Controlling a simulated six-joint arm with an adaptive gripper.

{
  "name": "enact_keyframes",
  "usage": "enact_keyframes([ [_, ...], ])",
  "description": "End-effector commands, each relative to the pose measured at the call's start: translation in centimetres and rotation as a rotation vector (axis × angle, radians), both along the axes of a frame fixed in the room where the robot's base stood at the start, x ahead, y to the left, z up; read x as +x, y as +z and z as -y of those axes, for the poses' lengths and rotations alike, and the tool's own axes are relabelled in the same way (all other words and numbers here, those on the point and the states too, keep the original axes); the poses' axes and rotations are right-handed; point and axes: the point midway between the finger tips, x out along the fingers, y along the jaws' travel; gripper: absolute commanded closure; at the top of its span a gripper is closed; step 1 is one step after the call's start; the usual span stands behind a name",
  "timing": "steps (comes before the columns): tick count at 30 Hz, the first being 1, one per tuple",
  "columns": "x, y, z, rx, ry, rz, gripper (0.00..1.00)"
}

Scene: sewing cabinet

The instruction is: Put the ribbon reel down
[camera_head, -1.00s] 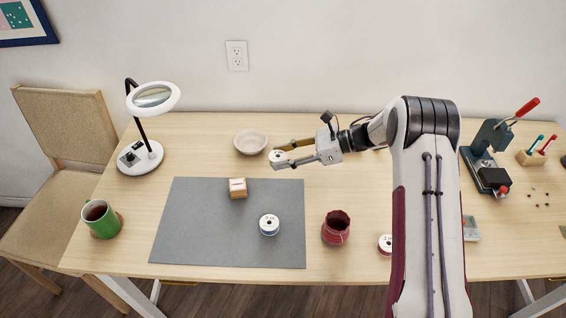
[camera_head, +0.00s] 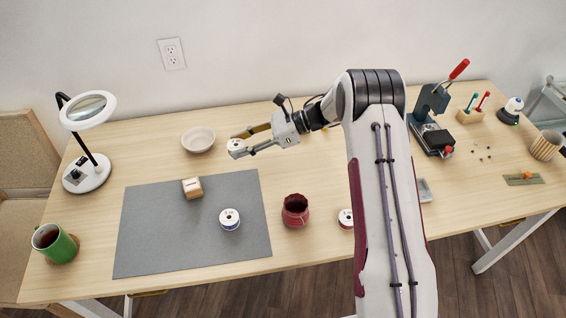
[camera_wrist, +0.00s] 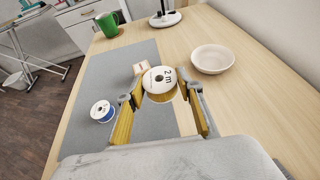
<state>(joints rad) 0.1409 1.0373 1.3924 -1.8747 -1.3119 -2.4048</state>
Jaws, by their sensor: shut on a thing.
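My gripper (camera_head: 247,144) is shut on a ribbon reel (camera_head: 236,147). It holds the reel in the air above the table, just beyond the grey mat's far right corner, right of the bowl. In the wrist view the held reel (camera_wrist: 160,78) has a white face marked "2 m" and a gold-yellow edge, between the two fingers (camera_wrist: 160,92). A blue-edged reel (camera_head: 229,219) lies on the grey mat (camera_head: 150,235). Another white-faced reel (camera_head: 346,217) lies on the table, right of the red pot, beside my arm.
A cream bowl (camera_head: 198,139) stands behind the mat, and a small wooden block (camera_head: 192,187) sits on it. A red pot (camera_head: 295,211) stands right of the mat. A magnifier lamp (camera_head: 88,170) and green mug (camera_head: 52,243) are at left. The mat's front left is clear.

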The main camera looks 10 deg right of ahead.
Motion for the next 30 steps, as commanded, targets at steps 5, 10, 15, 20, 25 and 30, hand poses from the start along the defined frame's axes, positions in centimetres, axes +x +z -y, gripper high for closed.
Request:
enact_keyframes([
  [5,0.7,0.4,4.3,0.002,-0.072,-0.004,0.80],
  [10,0.7,0.6,9.1,0.005,-0.157,-0.012,0.80],
  [15,0.2,0.7,13.8,0.007,-0.239,-0.014,0.80],
  [20,-0.6,0.4,16.8,0.007,-0.298,-0.016,0.80],
  [25,-1.3,-0.1,17.3,0.005,-0.314,-0.010,0.80],
  [30,-1.3,-0.2,17.3,-0.001,-0.310,0.005,0.80],
])
